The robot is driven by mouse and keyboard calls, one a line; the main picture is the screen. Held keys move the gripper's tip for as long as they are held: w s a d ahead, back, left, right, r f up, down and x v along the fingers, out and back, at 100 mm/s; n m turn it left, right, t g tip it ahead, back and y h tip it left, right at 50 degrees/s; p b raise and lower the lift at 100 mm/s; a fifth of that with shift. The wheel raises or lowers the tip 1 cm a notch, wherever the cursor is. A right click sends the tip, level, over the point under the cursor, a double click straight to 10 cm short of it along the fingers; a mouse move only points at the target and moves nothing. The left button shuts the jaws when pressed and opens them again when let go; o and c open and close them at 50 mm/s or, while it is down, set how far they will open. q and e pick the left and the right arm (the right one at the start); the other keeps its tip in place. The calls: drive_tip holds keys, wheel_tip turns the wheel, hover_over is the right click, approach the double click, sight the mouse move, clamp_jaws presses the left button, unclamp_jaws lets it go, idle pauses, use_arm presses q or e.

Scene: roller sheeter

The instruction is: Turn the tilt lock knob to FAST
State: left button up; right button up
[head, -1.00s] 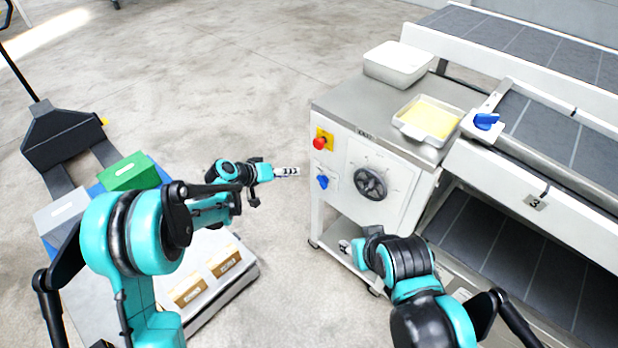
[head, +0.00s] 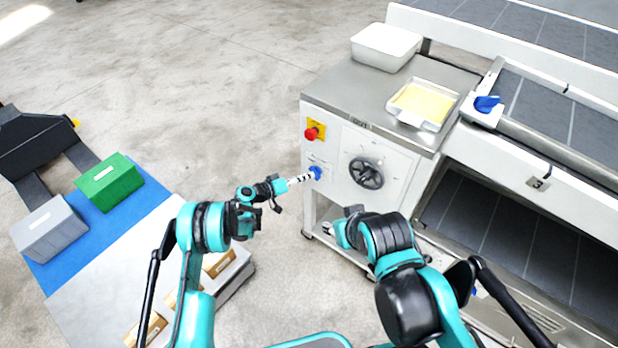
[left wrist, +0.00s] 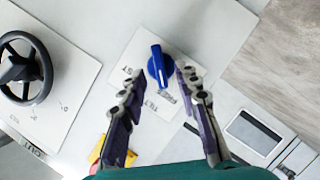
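The blue tilt lock knob (head: 316,172) is on the front panel of the white machine cabinet, below the red button. In the left wrist view the knob (left wrist: 159,68) has a raised grip bar and sits on a white plate with partly hidden lettering. My left gripper (head: 302,180) is at the panel in front of the knob. In the left wrist view its two fingers (left wrist: 157,74) are spread, with the knob between or just beyond the tips; contact cannot be told. My right gripper (head: 328,230) is low in front of the cabinet, its fingers too small and hidden to read.
A black handwheel (head: 366,173) is right of the knob, and a red emergency button (head: 312,133) on yellow is above it. Another blue knob (head: 487,103) is on the conveyor side. A white bin (head: 386,46) and a dough tray (head: 436,122) stand on the cabinet top.

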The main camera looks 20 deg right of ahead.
use_arm(q)
drive_tip(key=x, duration=0.2)
drive_tip(key=shift+w+d+f+b, duration=0.1)
drive_tip(key=shift+w+d+b, duration=0.05)
drive_tip(key=shift+d+b, duration=0.15)
clamp_jaws()
